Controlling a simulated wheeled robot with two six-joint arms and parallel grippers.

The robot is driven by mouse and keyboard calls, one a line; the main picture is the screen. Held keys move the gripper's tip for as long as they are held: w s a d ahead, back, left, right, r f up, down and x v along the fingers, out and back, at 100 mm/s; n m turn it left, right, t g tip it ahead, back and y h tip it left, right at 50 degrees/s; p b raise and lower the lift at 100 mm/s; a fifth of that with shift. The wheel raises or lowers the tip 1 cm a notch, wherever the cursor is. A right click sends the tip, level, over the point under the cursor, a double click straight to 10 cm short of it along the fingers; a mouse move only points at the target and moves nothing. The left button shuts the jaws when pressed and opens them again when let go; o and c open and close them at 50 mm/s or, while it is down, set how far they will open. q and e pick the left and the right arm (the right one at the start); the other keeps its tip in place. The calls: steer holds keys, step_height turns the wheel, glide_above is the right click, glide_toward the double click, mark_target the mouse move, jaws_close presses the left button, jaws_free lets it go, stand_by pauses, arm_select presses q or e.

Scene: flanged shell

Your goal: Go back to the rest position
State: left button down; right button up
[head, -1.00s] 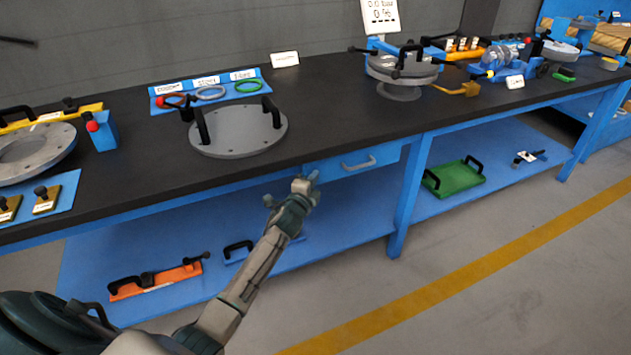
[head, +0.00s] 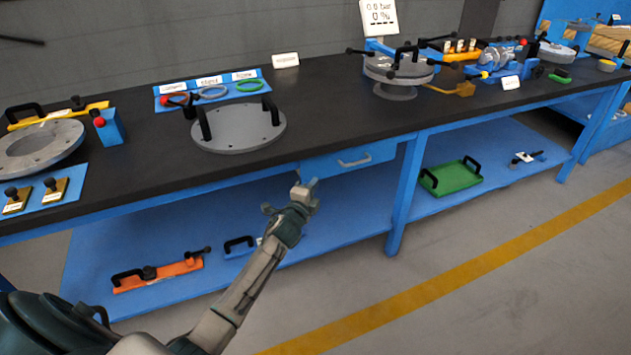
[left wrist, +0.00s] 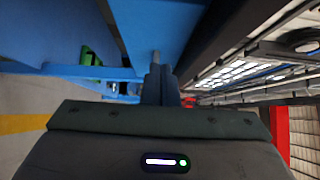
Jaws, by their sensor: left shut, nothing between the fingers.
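My left gripper (head: 304,186) is in front of the bench, just below the front edge of the black worktop and near the blue drawer (head: 350,160). It is shut and empty. In the left wrist view its closed fingers (left wrist: 160,85) point ahead, with blue bench parts around them. The grey round cover plate (head: 240,130) with two black handles lies on the worktop, apart from the gripper. My right gripper shows in neither view.
The lower blue shelf carries an orange bar tool (head: 160,274) and a green tray (head: 450,178). A flanged assembly (head: 397,70) stands on the worktop at the back right. A blue bench leg (head: 404,195) stands right of the gripper. The floor in front is clear.

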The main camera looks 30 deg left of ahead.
arm_select(q)
steer(key=s, duration=0.7)
steer(key=shift+s+d+f+b, duration=0.25)
steer(key=shift+s+d+b, duration=0.05)
steer(key=shift+d+b, duration=0.05)
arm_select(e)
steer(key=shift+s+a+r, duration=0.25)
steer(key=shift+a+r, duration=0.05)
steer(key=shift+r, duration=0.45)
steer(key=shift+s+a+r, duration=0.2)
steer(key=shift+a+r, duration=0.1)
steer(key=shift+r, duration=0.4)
